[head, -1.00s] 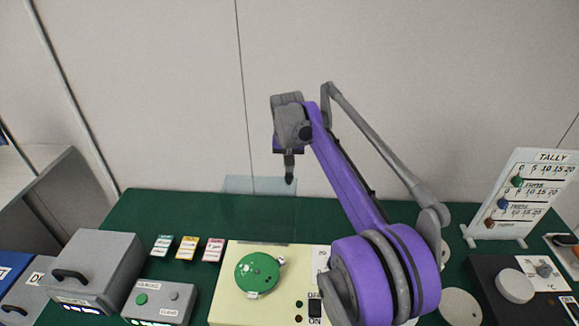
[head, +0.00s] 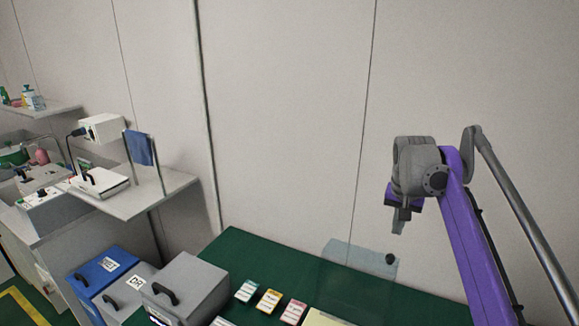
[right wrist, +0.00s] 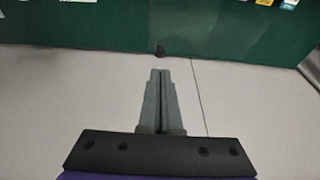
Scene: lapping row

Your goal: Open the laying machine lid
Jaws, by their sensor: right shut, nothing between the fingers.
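The clear lid (head: 350,256) stands raised at the back of the cream machine (head: 325,319), with a dark round knob (head: 390,259) near its upper right. Only a corner of the machine shows at the bottom edge now. My right gripper (head: 398,231) is shut and empty, pointing down above the knob and apart from it in the picture. In the right wrist view, its closed fingertips (right wrist: 160,72) point toward the dark knob (right wrist: 160,50), with a gap between. The lid's clear pane is hard to make out there. My left gripper is not in view.
A grey box with a handle (head: 187,288) and a blue box (head: 103,265) stand at the left. Yellow (head: 268,301), green-topped and red-topped cards lie on the green table (head: 245,247). A grey side bench (head: 140,197) holds white devices. A pale wall is behind.

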